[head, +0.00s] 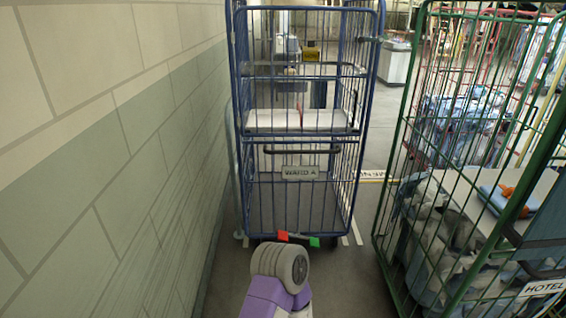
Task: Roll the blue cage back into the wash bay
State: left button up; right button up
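The blue cage (243,205), a tall wire roll cage, stands upright ahead of me, beside the left wall. It has a dark horizontal handle bar (300,151) across its near side and a "WARD A" label (300,173) below that. A shelf with a flat white item (290,120) shows inside; the lower part looks empty. A red tab (282,236) and a green tab (314,242) sit low at its front edge. A purple and grey link of mine rises from the bottom middle, in front of the cage base. Neither gripper shows. I cannot make out the wash bay for certain.
A tiled wall (110,150) runs close along the left. A green cage (384,200) filled with grey and blue cloth, labelled "HOTEL" (543,287), stands close on the right. A strip of bare floor (355,280) lies between the cages. Floor lines and lettering show beside the blue cage.

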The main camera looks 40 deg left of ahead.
aim_at(303, 199)
jog(key=u, duration=1.55)
jog(key=i, duration=2.6)
jog(key=z, duration=1.85)
